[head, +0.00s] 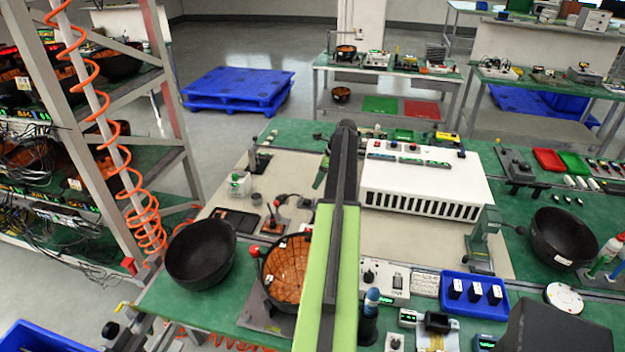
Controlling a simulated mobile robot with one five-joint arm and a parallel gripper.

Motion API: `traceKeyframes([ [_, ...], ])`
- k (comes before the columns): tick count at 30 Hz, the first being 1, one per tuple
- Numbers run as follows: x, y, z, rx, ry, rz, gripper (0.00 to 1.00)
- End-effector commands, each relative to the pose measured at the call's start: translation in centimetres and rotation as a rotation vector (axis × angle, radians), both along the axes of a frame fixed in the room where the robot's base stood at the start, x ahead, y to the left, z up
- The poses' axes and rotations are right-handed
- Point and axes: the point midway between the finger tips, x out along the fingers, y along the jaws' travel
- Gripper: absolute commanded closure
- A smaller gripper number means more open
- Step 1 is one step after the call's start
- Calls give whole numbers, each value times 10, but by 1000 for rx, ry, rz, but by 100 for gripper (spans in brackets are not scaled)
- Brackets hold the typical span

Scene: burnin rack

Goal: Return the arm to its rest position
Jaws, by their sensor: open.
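My arm, with lime green and dark links, reaches from the bottom middle of the head view forward over the workbench (415,228). Its dark far end is above the bench, just left of a long white vented unit (425,185). My gripper's fingers cannot be made out; they are hidden at or beyond the arm's far end. No held object shows.
A black bowl (200,254) and an orange-lined bowl (288,268) are left of my arm. A rack (95,130) with an orange coiled hose stands left. Blue pallets (237,88) lie behind.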

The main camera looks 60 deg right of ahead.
Motion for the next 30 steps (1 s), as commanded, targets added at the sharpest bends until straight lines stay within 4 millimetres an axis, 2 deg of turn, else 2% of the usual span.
traceKeyframes([
  [1,-3,-1,12,0,0,0,59],
  [2,-4,-1,13,0,0,0,59],
  [18,-5,-2,12,0,0,0,59],
  [20,-5,-2,20,0,0,1,59],
  [27,-5,-2,71,0,0,1,59],
  [30,-5,-2,85,0,0,1,59],
])
